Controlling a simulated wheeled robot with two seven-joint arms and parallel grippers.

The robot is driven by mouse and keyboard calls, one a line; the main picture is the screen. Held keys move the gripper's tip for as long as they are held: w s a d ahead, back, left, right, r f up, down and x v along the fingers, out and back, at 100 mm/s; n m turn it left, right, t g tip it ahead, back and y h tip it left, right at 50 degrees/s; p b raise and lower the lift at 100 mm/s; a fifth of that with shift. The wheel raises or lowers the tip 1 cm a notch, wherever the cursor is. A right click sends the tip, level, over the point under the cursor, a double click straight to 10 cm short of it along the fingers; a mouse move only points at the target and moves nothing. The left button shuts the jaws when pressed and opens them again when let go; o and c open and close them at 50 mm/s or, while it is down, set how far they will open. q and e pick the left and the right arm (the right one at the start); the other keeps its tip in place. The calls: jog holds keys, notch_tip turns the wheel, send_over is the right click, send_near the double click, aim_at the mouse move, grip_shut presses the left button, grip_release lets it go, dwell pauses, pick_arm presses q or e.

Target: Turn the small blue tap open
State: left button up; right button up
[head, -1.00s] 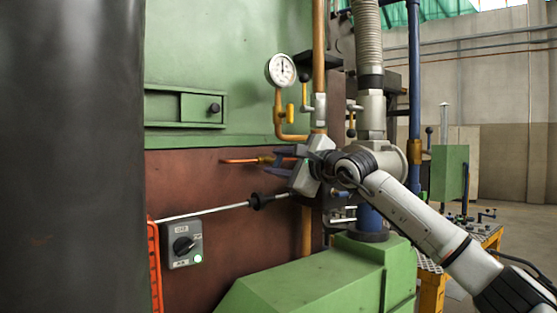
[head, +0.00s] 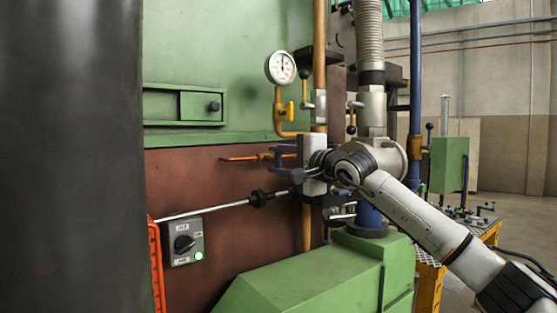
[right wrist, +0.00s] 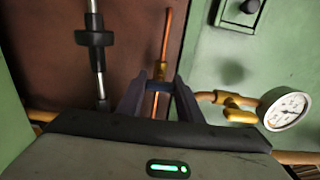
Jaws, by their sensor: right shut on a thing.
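My right gripper (head: 275,156) reaches left to the thin copper pipe (head: 238,158) on the brown furnace wall. Its dark blue fingers are shut around the small tap at the pipe's brass fitting (head: 265,156). The right wrist view shows the gripper (right wrist: 158,92) with a finger on either side of the brass fitting (right wrist: 160,70), in line with the copper pipe (right wrist: 167,32). The tap's blue handle is mostly hidden between the fingers, and I cannot make out its angle. My left gripper is not in view.
A pressure gauge (head: 281,67) and a yellow-handled valve (head: 289,110) sit above my right gripper. A rod with a black collar (head: 258,198) runs just below it. A grey switch box (head: 182,242) with a lit green lamp is lower left. A green housing (head: 300,282) stands below.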

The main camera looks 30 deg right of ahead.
dwell(0.3)
jog(key=o, duration=1.1)
jog(key=shift+s+d+f+b, duration=0.15)
jog(key=shift+s+b, duration=0.2)
jog(key=shift+s, duration=0.2)
jog(key=s+b, duration=0.1)
jog(key=s, duration=0.2)
jog(key=s+b, duration=0.1)
jog(key=s, duration=0.2)
jog(key=s+d+b, duration=0.1)
jog(key=s, duration=0.2)
jog(key=shift+s, duration=0.1)
jog(key=shift+d, duration=0.1)
